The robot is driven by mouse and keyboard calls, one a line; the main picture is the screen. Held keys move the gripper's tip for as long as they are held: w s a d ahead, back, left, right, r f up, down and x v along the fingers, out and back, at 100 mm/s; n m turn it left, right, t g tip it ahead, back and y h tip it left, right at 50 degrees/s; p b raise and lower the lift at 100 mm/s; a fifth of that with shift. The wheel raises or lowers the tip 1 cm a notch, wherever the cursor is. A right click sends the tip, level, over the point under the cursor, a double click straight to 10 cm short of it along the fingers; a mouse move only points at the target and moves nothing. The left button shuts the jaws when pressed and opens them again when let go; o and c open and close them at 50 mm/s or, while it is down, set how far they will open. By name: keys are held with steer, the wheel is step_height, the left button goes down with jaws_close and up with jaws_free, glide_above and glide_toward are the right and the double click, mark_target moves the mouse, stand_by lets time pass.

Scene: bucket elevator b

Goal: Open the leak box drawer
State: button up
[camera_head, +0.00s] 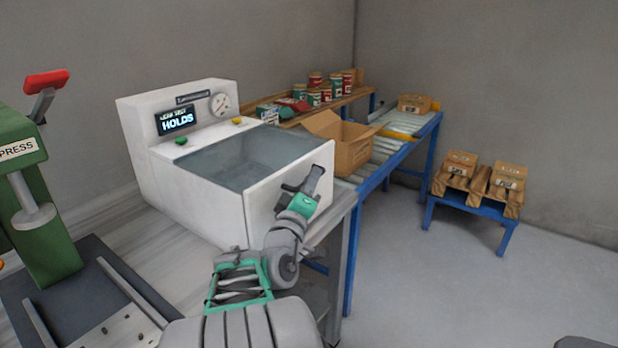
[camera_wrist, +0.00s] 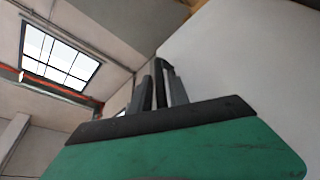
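The leak box (camera_head: 180,180) is a white box with a lit "HOLDS" display on its raised back part. Its grey, basin-like inside shows from above behind a white front panel (camera_head: 262,205). The frames do not make clear whether this panel is pulled out. My gripper (camera_head: 315,178) is at the right part of that front panel. In the wrist view my gripper's dark fingers (camera_wrist: 160,85) stand close together, beside a large pale surface on the right.
A green press (camera_head: 40,200) with a red lever stands at the left. Behind the leak box are an open cardboard box (camera_head: 345,143), a roller conveyor (camera_head: 405,122) and a shelf with several cans. A blue stand (camera_head: 470,203) holds brown packages. The floor at the right is mostly clear.

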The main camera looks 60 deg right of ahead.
steer(key=shift+d, duration=0.2)
steer(key=shift+w, duration=0.1)
jaws_close()
stand_by(1.2)
